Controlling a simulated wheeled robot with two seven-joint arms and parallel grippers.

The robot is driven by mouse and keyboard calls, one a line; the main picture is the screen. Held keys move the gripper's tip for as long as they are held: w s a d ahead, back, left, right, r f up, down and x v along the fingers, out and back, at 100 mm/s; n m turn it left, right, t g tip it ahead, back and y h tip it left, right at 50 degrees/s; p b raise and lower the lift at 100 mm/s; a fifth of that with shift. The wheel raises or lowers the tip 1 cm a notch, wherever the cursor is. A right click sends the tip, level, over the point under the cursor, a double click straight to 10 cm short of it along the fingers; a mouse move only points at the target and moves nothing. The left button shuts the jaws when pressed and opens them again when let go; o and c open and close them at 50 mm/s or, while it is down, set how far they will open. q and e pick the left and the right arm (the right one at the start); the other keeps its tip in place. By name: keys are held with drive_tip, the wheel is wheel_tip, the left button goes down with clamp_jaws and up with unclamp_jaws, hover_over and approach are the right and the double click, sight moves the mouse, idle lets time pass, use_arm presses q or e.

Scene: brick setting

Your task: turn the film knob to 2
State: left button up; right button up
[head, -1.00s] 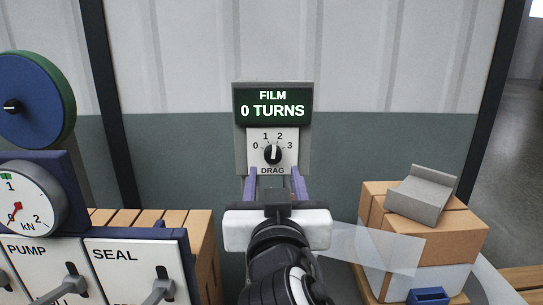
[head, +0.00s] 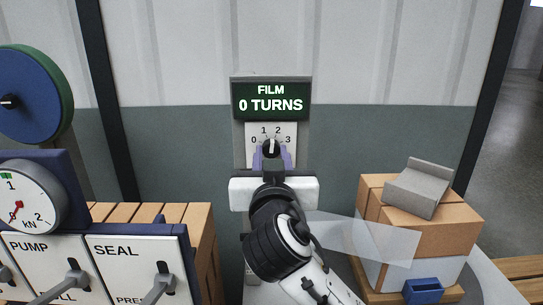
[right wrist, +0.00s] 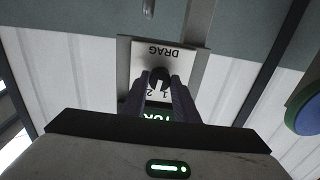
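The film knob (head: 271,148) is a dark round dial with a white pointer on a white plate marked 0 to 3 and DRAG. The pointer stands about upright, between 1 and 2. The green display (head: 270,99) above reads FILM, 0 TURNS. My right gripper (head: 272,156) reaches up to the dial, its two purple fingers on either side of the knob and seemingly closed against it. In the right wrist view the knob (right wrist: 160,77) sits between the dark fingertips, with DRAG upside down beyond. The lower plate is hidden by my gripper. My left gripper is not in view.
At left are a gauge (head: 27,199), a blue and green wheel (head: 32,98) and a PUMP and SEAL lever panel (head: 134,263). At right, cardboard boxes (head: 436,238) carry a grey bracket (head: 417,188). A blue block (head: 422,291) lies in front.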

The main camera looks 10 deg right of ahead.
drive_tip(key=shift+f+m+b, duration=0.25)
drive_tip(key=shift+m+b, duration=0.35)
drive_tip(key=shift+b, duration=0.15)
drive_tip(key=shift+c, duration=0.3)
drive_tip(key=shift+m+b, duration=0.6)
drive_tip(key=shift+m, duration=0.1)
drive_tip(key=shift+r+m, duration=0.2)
drive_tip(key=shift+m, duration=0.1)
drive_tip(key=o, duration=1.1)
drive_tip(key=shift+c, duration=0.2)
